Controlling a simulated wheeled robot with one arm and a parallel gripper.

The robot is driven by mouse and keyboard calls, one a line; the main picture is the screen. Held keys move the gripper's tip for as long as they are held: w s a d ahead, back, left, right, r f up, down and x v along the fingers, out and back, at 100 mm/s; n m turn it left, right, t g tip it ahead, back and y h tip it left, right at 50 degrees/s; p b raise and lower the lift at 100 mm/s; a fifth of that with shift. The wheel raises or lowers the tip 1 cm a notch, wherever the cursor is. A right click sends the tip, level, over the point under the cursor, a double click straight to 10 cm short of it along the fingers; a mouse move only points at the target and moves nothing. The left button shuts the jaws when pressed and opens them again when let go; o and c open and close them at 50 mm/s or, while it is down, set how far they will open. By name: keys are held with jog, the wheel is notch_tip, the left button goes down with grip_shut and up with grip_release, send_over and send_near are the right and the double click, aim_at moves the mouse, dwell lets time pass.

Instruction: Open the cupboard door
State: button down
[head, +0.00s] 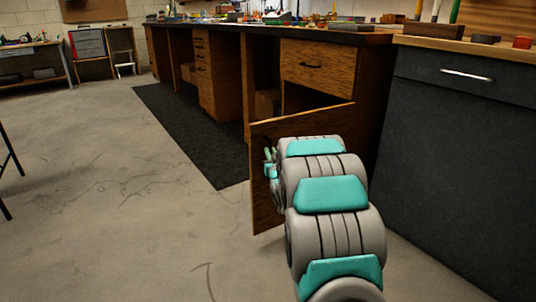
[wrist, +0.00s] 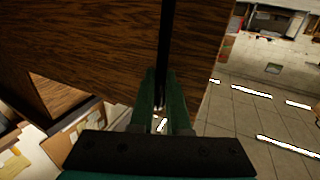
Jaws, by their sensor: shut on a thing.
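The wooden cupboard door (head: 266,205) stands swung well open from the dark-topped wooden bench in the head view. Its wood face (wrist: 85,35) fills the upper left of the wrist view. A dark upright bar, which looks like the door handle (wrist: 163,45), runs down the face. My gripper (wrist: 163,100) has its two green fingers on either side of the bar's lower end, shut on it. In the head view my gripper (head: 270,160) shows as small teal parts at the door's far left edge, mostly hidden behind my arm.
The open cupboard holds a cardboard box (head: 267,104) beside a drawer (head: 318,67). A dark grey cabinet (head: 455,150) stands close on the right of my arm. A black mat (head: 195,120) lies along the bench. The concrete floor (head: 110,200) to the left is clear.

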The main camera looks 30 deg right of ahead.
jog(key=s+d+f, duration=0.1)
jog(key=s+d, duration=0.1)
jog(key=s, duration=0.4)
jog(key=shift+s+f, duration=0.15)
jog(key=shift+f, duration=0.15)
jog(key=c, duration=1.2)
grip_release()
jog(key=shift+d, duration=0.1)
jog(key=shift+c, duration=0.2)
jog(key=o, duration=0.4)
jog(key=shift+r, duration=0.1)
jog(key=shift+c, duration=0.2)
jog(key=shift+r, duration=0.1)
jog(key=b+v, duration=0.2)
jog(key=v, duration=0.5)
jog(key=shift+s+a, duration=0.25)
jog(key=shift+s, duration=0.05)
